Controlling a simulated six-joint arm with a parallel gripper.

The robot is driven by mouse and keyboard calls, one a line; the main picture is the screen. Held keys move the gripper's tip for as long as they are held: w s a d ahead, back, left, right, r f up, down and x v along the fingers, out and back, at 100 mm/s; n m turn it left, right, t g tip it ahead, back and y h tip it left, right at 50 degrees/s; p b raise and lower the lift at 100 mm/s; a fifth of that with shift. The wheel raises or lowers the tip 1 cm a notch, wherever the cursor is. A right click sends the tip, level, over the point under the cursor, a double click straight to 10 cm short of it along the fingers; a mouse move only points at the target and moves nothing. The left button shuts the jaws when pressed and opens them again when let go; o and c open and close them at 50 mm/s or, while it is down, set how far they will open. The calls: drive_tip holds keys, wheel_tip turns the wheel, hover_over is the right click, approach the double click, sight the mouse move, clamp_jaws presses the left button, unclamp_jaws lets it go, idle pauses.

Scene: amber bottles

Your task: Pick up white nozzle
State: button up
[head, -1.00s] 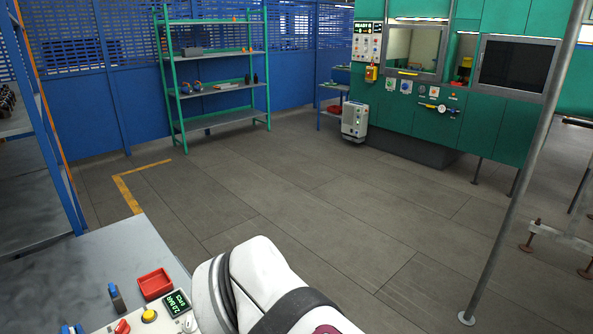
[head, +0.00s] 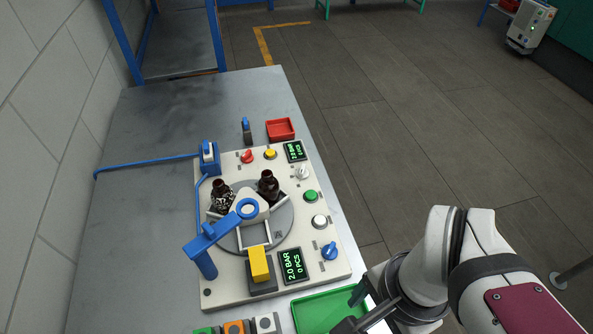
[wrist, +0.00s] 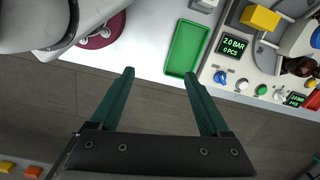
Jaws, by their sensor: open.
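A small white-topped piece (head: 265,324), which looks like the white nozzle, stands at the bottom edge of the head view, beside an orange piece (head: 233,328) and a green one. It is partly cut off. A pale piece (wrist: 205,4) at the top edge of the wrist view may be the same one; I cannot tell. My gripper (wrist: 159,74) is open and empty, its dark green fingers spread wide.
A filling station (head: 215,290) with a round turntable, two amber bottles (head: 268,186), a blue arm (head: 205,258) and a yellow block (head: 259,265) fills the bench middle. A red tray (head: 280,129) stands behind it. The bench's back left is mostly clear.

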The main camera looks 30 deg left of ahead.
drive_tip(key=s+a+f+m, duration=0.1)
drive_tip(key=s+a+f, duration=0.1)
drive_tip(key=a, duration=0.8)
drive_tip(key=m, duration=0.1)
approach(265, 323)
drive_tip(key=shift+t+h, duration=0.3)
drive_tip(key=shift+h, duration=0.1)
drive_tip(key=f, duration=1)
drive_tip(key=shift+s+a+f, duration=0.25)
drive_tip(key=shift+a+f, duration=0.1)
drive_tip(key=shift+f, duration=0.05)
clamp_jaws()
